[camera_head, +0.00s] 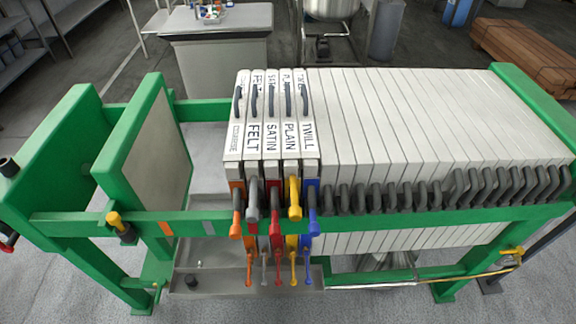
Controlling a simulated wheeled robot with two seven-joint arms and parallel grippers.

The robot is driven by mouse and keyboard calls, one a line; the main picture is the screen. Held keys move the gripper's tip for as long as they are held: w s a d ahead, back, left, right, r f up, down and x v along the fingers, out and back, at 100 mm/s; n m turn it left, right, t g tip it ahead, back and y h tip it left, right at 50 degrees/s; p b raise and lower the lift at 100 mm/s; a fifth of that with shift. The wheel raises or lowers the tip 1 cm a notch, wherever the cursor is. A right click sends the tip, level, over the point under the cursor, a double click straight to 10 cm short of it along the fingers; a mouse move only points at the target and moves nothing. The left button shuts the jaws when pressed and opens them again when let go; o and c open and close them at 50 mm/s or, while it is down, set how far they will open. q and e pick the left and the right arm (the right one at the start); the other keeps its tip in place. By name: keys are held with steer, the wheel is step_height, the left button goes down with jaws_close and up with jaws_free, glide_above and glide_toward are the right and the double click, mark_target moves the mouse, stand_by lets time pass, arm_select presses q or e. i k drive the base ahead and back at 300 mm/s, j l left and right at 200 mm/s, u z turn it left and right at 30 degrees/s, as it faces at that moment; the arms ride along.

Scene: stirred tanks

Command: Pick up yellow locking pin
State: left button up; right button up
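A yellow-topped pin (115,219) stands in a dark fitting on the green front rail, left of the plate stack. It looks upright or slightly tilted, and its lower part is hidden in the fitting. I take it for the yellow locking pin. Another small yellow part (512,252) sits at the right front leg, too small to tell what it is. A yellow handle (294,198) hangs at the plate marked PLAIN. Neither of my grippers shows in the head view.
The green press frame (350,222) fills the middle, with a long stack of white plates (400,120). A movable plate (155,150) stands at left, with a gap before the stack. A metal tray (245,282) lies below. A workbench (215,55) stands behind.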

mark_target(113, 218)
steer(key=j+z, duration=1.35)
steer(key=k+j, duration=0.1)
steer(key=j, duration=0.3)
steer(key=k+j+z, duration=0.1)
steer(key=j, duration=0.3)
steer(key=k+j, duration=0.15)
steer(key=j, duration=0.25)
steer(key=k+j+z, duration=0.1)
steer(key=j, duration=0.3)
steer(key=k+j, duration=0.15)
steer(key=j, duration=0.2)
